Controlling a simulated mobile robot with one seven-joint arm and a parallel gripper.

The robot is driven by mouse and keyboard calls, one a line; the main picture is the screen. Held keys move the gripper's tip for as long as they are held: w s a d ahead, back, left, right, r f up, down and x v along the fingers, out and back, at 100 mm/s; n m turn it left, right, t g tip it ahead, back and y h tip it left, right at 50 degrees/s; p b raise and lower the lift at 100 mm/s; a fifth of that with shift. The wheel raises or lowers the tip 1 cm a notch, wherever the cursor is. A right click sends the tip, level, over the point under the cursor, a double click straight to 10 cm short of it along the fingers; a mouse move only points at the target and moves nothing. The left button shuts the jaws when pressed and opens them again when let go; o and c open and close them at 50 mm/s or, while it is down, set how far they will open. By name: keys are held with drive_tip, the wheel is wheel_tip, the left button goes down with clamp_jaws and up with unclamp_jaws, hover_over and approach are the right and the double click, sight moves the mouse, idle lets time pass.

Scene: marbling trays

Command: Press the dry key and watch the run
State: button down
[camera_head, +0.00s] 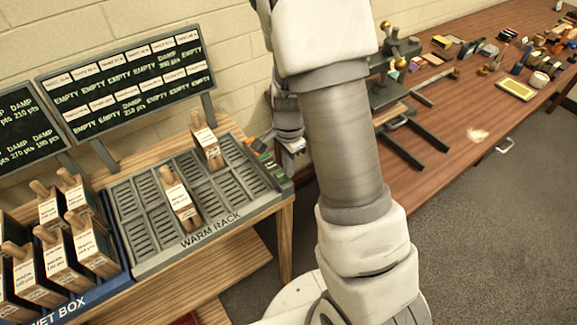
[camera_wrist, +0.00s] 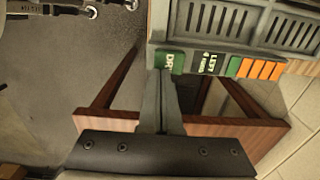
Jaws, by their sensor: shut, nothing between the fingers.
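The green DRY key (camera_wrist: 170,62) is on the front edge of the warm rack in the wrist view. My gripper (camera_wrist: 164,74) is shut and empty, with its fingertips at the key's near edge; I cannot tell whether they touch it. Beside the key are a dark label reading LEFT (camera_wrist: 211,63) and a strip of one green and several orange segments (camera_wrist: 258,68). In the head view, the warm rack (camera_head: 205,240) holds two labelled wooden-handled blocks, one nearer (camera_head: 179,200) and one farther (camera_head: 207,146). The display board (camera_head: 128,85) reads DAMP in two cells, EMPTY in the others.
The blue wet box (camera_head: 75,308) at the left holds several similar blocks. A second board (camera_head: 25,125) above it shows DAMP readings. At the right, a long wooden table (camera_head: 470,110) carries a press and many small items. Grey floor (camera_head: 480,220) lies clear in front.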

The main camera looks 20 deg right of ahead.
drive_tip(key=shift+f, duration=0.15)
drive_tip(key=shift+f+b, duration=0.7)
drive_tip(key=shift+f, duration=0.05)
drive_tip(key=shift+s+f, duration=0.3)
drive_tip(key=shift+s, duration=0.1)
drive_tip(key=shift+w+r, duration=0.1)
drive_tip(key=shift+r, duration=0.35)
wheel_tip(320, 180, up, 14)
drive_tip(key=p, duration=0.3)
drive_tip(key=shift+w+r, duration=0.25)
drive_tip(key=shift+w, duration=0.05)
